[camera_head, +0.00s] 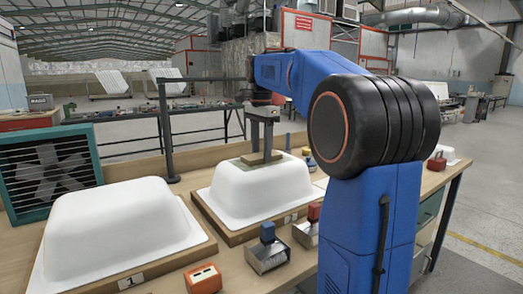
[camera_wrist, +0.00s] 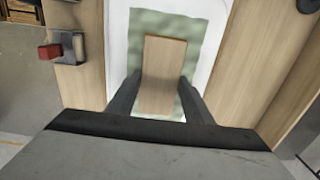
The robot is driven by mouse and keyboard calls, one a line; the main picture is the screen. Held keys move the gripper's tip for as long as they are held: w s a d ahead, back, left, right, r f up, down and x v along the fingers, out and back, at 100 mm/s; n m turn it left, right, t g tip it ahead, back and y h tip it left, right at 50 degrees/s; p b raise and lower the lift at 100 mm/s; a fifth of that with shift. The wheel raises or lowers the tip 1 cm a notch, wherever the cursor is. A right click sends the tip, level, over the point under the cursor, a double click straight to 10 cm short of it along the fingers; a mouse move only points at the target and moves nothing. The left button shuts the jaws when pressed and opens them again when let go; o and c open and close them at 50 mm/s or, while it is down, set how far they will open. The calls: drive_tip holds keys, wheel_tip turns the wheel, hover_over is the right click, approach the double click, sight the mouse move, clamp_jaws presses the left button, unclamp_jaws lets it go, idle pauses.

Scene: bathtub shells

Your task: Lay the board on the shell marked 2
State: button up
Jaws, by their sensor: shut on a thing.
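The shell marked 2 (camera_head: 238,193) is a white upturned tub on a wooden base in the middle of the bench; its small number tag is hard to read. A pale green, rough-edged sheet (camera_wrist: 150,25) lies on its flat top. My gripper (camera_head: 262,157) is low over that top. In the wrist view my gripper (camera_wrist: 160,88) is shut on the board (camera_wrist: 163,75), a light wooden piece between the two dark fingers, above the green sheet. I cannot tell whether the board touches the sheet. My fingers and arm hide part of it in the head view.
A shell marked 1 (camera_head: 120,225) stands at the left. In front are a scraper with a blue handle (camera_head: 267,233), one with a red handle (camera_head: 313,212) and an orange box (camera_head: 203,278). A green fan (camera_head: 50,170) stands at the back left. Another white shell shows partly behind my arm.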

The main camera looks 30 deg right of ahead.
drive_tip(key=shift+f, duration=0.15)
drive_tip(key=o, duration=1.2)
drive_tip(key=shift+o, duration=0.5)
drive_tip(key=o, duration=0.4)
drive_tip(key=shift+c, duration=0.2)
drive_tip(key=shift+r, duration=3.55)
